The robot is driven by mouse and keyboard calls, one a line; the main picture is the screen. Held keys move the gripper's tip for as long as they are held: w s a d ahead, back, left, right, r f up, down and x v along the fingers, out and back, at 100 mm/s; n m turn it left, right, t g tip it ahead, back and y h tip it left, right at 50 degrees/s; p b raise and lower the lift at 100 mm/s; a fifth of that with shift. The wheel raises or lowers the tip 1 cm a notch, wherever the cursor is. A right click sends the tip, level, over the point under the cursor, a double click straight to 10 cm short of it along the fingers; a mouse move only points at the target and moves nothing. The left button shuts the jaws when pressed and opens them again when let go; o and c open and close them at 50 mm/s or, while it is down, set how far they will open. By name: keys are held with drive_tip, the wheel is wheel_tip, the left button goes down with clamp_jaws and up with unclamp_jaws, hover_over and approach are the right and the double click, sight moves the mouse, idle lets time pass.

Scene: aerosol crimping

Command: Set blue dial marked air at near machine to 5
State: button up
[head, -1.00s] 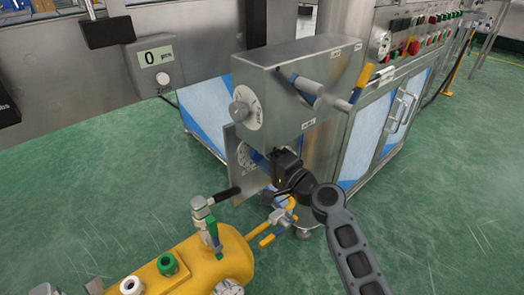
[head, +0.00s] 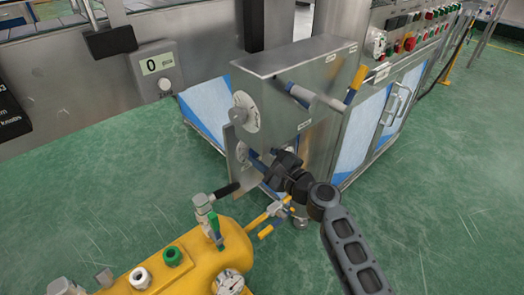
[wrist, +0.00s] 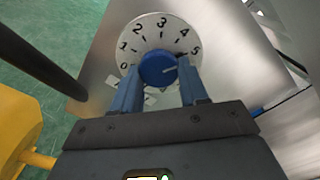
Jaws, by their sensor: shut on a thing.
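The blue dial (wrist: 157,69) sits in front of a round white scale (wrist: 150,38) numbered 0 to 5 in the wrist view. In the head view my gripper (head: 266,160) reaches the lower front of the near machine (head: 300,68) and mostly hides the dial. The label of the dial cannot be read.
A second, grey dial (head: 238,116) with a white scale is above on the same machine. A yellow tank (head: 185,262) with a black-handled valve stands close at the lower left. Green floor is clear at right.

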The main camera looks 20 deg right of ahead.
drive_tip(key=shift+a+m, duration=0.2)
drive_tip(key=shift+m, duration=0.2)
drive_tip(key=shift+a+r, duration=0.1)
drive_tip(key=o, duration=0.9)
drive_tip(key=shift+o, duration=0.7)
drive_tip(key=shift+r, duration=0.1)
drive_tip(key=shift+w, duration=0.1)
drive_tip(key=shift+d+r, duration=0.1)
drive_tip(key=shift+d, duration=0.1)
drive_tip(key=p+v, duration=0.1)
drive_tip(key=v, duration=0.7)
